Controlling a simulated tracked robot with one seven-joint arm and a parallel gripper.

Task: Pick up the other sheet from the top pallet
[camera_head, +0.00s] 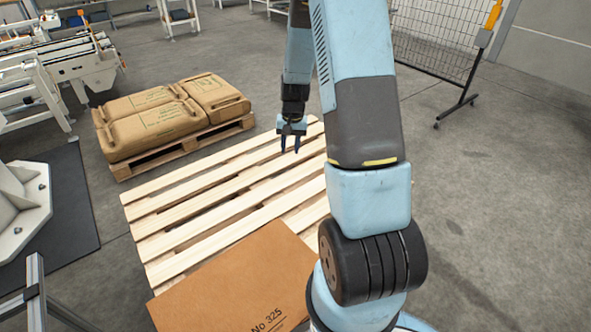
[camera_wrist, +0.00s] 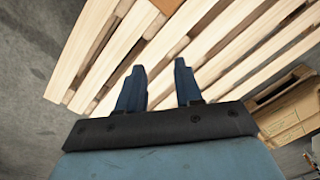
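A wooden pallet (camera_head: 190,201) of pale slats lies in the middle of the head view. A brown cardboard sheet (camera_head: 240,283) printed "No 325" lies at its near end. In the wrist view, the pallet slats (camera_wrist: 232,50) fill the upper part, and a small piece of brown (camera_wrist: 167,5) shows at the top edge. My gripper (camera_head: 290,147) hangs above the far right part of the pallet. Its two blue fingers (camera_wrist: 160,82) are apart with nothing between them. My arm hides the pallet's right side and part of the sheet's right side.
A second pallet (camera_head: 190,145) with several brown sacks (camera_head: 155,125) stands behind at left. Conveyor equipment (camera_head: 75,62) is at the far left. A mesh fence (camera_head: 435,45) stands at the back right. The floor at right (camera_head: 500,200) is clear.

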